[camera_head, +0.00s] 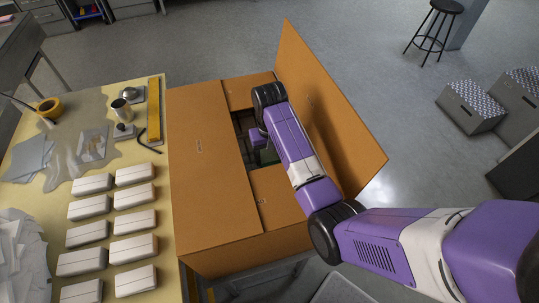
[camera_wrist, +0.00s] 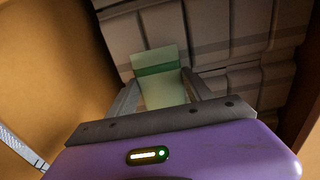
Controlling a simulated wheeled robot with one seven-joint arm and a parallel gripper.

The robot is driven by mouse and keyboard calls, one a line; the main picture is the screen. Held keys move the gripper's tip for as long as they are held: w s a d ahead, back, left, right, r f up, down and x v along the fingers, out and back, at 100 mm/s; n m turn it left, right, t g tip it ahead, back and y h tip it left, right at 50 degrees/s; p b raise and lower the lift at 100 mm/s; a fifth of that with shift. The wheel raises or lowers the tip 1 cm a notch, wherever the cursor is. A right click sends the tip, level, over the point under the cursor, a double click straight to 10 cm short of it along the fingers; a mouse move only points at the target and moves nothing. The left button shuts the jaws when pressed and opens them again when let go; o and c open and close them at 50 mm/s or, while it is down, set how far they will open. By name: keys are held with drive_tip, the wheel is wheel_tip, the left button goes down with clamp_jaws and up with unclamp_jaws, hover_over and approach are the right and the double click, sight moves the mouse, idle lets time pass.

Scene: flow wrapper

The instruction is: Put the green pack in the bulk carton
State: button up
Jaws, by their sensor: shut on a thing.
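The bulk carton (camera_head: 208,165) is a large brown box at the middle of the head view. One long flap stands up on its right side and other flaps partly cover its top. My arm reaches down through the opening. In the wrist view my gripper (camera_wrist: 162,84) is shut on the green pack (camera_wrist: 160,68), a pale green piece with a darker green band. The pack is inside the carton, above or against several grey-brown wrapped packs (camera_wrist: 235,40). I cannot tell whether it touches them. In the head view the pack and fingertips are largely hidden by my arm and the flaps.
Carton walls stand close around my gripper. Grey boxes (camera_head: 472,106) and a stool (camera_head: 437,28) stand far right.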

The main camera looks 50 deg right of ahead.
drive_tip(key=shift+f, duration=0.3)
drive_tip(key=shift+f+b, duration=0.3)
drive_tip(key=shift+f, duration=0.05)
drive_tip(key=shift+f, duration=0.35)
idle(0.5)
drive_tip(key=o, duration=1.4)
drive_tip(key=o, duration=0.3)
drive_tip(key=shift+o, duration=0.2)
drive_tip(key=shift+r, duration=0.15)
